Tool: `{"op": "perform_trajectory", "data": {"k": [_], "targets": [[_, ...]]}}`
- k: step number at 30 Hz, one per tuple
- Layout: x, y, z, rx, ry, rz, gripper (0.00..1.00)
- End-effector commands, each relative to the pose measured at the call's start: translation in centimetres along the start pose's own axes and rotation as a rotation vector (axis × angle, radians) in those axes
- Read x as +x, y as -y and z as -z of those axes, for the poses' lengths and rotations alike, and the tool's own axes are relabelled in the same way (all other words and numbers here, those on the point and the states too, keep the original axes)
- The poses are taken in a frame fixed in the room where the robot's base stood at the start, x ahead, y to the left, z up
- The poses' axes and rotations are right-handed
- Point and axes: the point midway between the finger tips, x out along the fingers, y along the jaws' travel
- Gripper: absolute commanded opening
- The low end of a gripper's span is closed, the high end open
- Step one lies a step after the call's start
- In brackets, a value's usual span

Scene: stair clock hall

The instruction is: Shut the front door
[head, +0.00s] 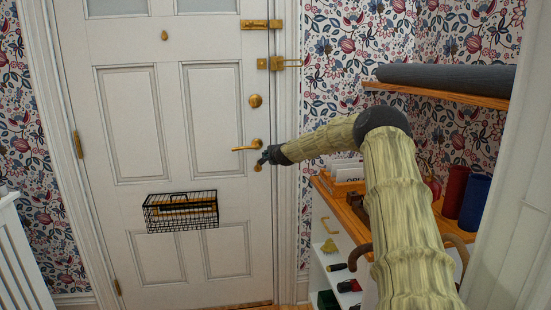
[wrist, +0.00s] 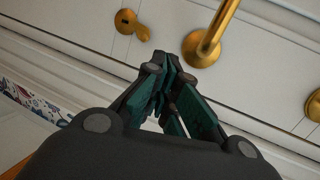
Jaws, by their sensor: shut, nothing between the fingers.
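The white panelled front door (head: 168,120) stands in its frame, hinged on the left. Its right edge lies along the frame, and I cannot tell whether it is fully latched. A brass lever handle (head: 246,146) sits near the right edge; it also shows in the wrist view (wrist: 206,44). My gripper (head: 264,157) is just below the handle's pivot, close to the door face. In the wrist view my gripper (wrist: 165,72) has its fingers together and empty, beside the handle. A brass keyhole piece (wrist: 130,23) is near the fingertips. Contact with the door cannot be told.
A black wire letter basket (head: 181,211) hangs on the door. A brass bolt (head: 262,24) and a brass latch (head: 279,63) are higher up. A wooden-topped shelf unit (head: 344,214) with a red cylinder (head: 456,190) stands right, under a wall shelf (head: 440,94). A white railing (head: 18,255) is at left.

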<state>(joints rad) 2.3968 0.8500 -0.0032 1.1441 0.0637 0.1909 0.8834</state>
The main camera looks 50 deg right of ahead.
Motion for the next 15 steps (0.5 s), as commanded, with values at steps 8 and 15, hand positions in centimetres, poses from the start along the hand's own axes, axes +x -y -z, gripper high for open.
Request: {"op": "perform_trajectory", "data": {"k": [8,15], "targets": [[-2.0,0.0,-0.4,0.005,0.005,-0.001,0.0],[-3.3,-0.7,-0.1,0.012,0.009,-0.006,0.0]]}}
